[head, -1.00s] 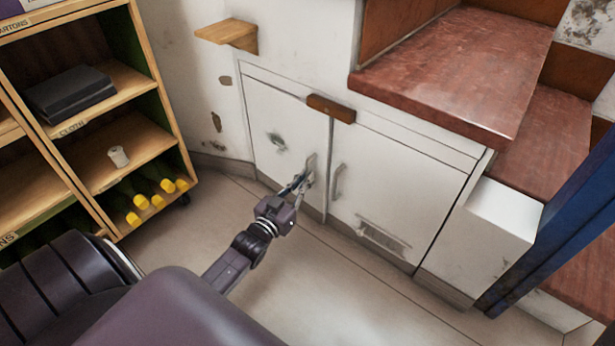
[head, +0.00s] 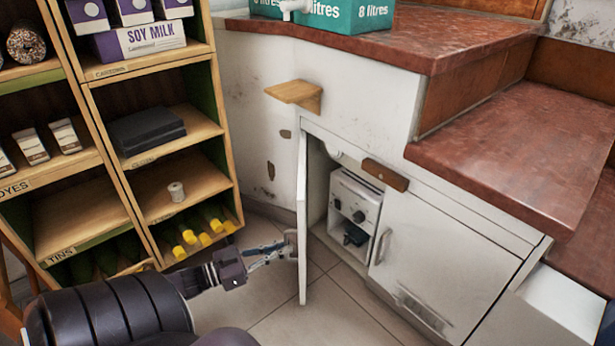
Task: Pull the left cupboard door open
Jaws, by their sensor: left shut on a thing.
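The left cupboard door (head: 303,215) is white and stands swung well out from the cupboard, seen nearly edge-on. My left gripper (head: 285,248) is at its outer face, shut on the door's handle (head: 291,244), which is partly hidden by the fingers. The opening behind the door shows a white appliance with knobs (head: 354,210) inside. The right cupboard door (head: 430,256) is closed, with a grey handle (head: 383,246). My right gripper is not in view.
A wooden shelf unit (head: 160,218) with cartons, a black box (head: 147,130) and yellow-capped bottles stands close on the left. Tiled floor (head: 335,312) is clear.

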